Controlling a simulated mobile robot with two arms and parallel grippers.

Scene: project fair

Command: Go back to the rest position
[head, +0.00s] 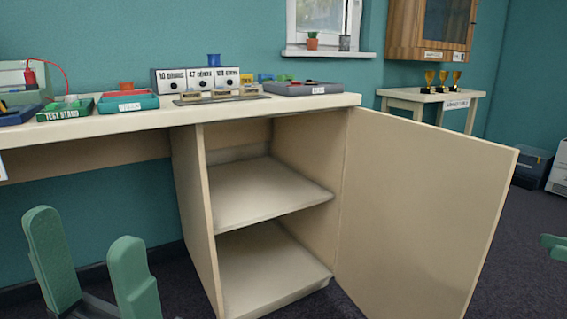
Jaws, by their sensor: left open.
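My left gripper (84,228) is at the lower left, with its two green fingers spread wide and nothing between them. It is in front of the bench, left of the open cabinet (207,225). Only a small green tip of my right gripper (553,246) shows at the right edge, beyond the cabinet door. The rest of it is out of frame, so its opening is hidden.
The cabinet door (425,205) stands wide open to the right, and both visible shelves (262,190) are empty. The bench top (185,113) holds trays, a green test stand tray (66,110) and several labelled boxes (198,80). A side table (405,97) bears small trophies.

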